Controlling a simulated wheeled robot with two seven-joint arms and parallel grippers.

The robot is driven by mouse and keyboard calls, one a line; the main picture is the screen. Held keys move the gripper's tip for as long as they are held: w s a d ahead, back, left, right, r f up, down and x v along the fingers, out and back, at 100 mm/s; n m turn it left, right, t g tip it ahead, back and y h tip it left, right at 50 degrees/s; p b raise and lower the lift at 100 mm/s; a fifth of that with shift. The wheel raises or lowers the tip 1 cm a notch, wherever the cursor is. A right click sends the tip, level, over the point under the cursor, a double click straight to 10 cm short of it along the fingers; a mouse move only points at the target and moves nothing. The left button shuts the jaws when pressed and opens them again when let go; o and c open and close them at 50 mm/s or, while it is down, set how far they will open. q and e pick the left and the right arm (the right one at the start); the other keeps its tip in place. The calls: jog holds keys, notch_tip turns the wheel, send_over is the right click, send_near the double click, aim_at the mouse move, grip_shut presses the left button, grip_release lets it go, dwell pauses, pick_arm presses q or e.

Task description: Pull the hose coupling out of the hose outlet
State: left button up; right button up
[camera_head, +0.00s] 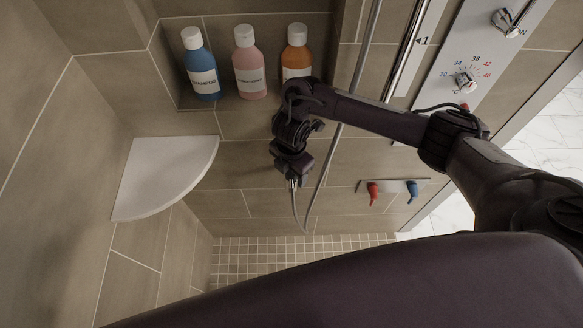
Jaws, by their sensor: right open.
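My right gripper (292,178) reaches in on the arm from the right and points down in front of the tiled shower wall. It is open, though its fingers are small and dark here. The hose coupling (293,184) shows as a small metallic end right at the fingertips; I cannot tell whether the fingers touch it. The grey shower hose (327,160) hangs from the top, loops low and rises to this coupling. The hose outlet is hidden behind my gripper. My left gripper is not in view.
Blue (201,70), pink (248,68) and orange (296,52) bottles stand in a wall niche. A white corner shelf (165,172) is at left. Red (373,193) and blue (411,190) handles sit right of the hose. A control panel (480,65) is at upper right.

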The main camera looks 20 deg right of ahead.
jog(key=c, duration=1.1)
jog(key=shift+r, duration=0.1)
jog(key=shift+c, duration=0.2)
jog(key=shift+r+p, duration=2.75)
jog(key=shift+r, duration=0.05)
jog(key=shift+r+p, duration=2.65)
jog(key=shift+r, duration=0.3)
